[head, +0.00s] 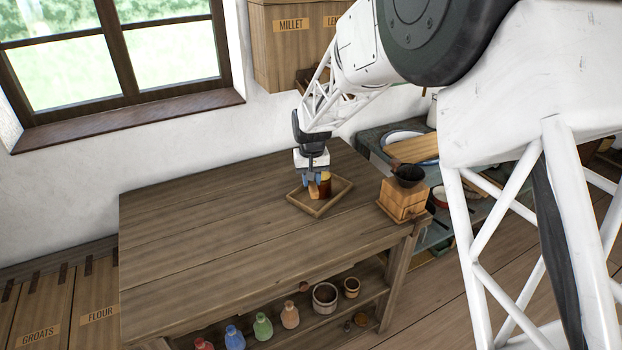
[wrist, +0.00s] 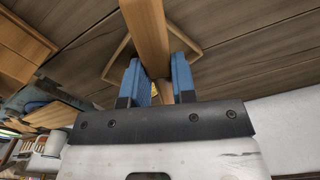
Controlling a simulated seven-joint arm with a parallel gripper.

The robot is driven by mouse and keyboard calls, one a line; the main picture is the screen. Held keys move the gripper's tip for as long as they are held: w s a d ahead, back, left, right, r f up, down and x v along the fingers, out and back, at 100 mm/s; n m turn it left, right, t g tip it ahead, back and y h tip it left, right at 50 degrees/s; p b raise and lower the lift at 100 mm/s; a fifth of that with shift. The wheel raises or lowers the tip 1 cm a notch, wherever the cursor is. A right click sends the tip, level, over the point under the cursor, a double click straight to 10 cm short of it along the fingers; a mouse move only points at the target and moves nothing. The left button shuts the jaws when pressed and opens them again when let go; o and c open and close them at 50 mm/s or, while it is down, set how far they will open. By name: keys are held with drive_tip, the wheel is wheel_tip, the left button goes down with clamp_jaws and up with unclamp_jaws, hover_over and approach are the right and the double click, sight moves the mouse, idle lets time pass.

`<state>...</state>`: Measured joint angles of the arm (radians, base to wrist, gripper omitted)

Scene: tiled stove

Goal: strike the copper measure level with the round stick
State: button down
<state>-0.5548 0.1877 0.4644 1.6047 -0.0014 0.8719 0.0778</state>
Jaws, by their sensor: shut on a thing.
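My gripper (head: 313,178) is over the shallow wooden tray (head: 336,201) on the table. Its two blue fingers (wrist: 156,78) are shut on the round stick, a pale wooden bar (wrist: 146,30) that runs up out of the wrist view. In the head view the end of the stick (head: 313,191) shows below the fingers. The copper measure (head: 326,188) stands in the tray just right of the fingers and is partly hidden by them. I cannot tell whether the stick touches its rim. Only a small yellow patch shows between the fingers in the wrist view.
A wooden box mill with a dark bowl (head: 402,195) stands at the table's right corner. The left of the tabletop (head: 200,230) is clear. Coloured bottles (head: 263,326) and pots (head: 325,297) stand on the shelf below. A labelled cabinet (head: 290,45) hangs on the wall behind.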

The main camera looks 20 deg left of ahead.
drive_tip(key=shift+f, duration=0.2)
drive_tip(key=shift+w+d+f, duration=0.1)
drive_tip(key=shift+d+f, duration=0.05)
drive_tip(key=shift+f, duration=0.95)
drive_tip(key=shift+w+d+f, duration=0.1)
drive_tip(key=shift+d+f, duration=0.05)
drive_tip(key=shift+f, duration=0.9)
drive_tip(key=w+d+r, duration=0.4)
drive_tip(key=d, duration=0.5)
drive_tip(key=shift+w+r, duration=0.25)
drive_tip(key=shift+r, duration=0.05)
idle(1.1)
drive_tip(key=shift+r, duration=0.15)
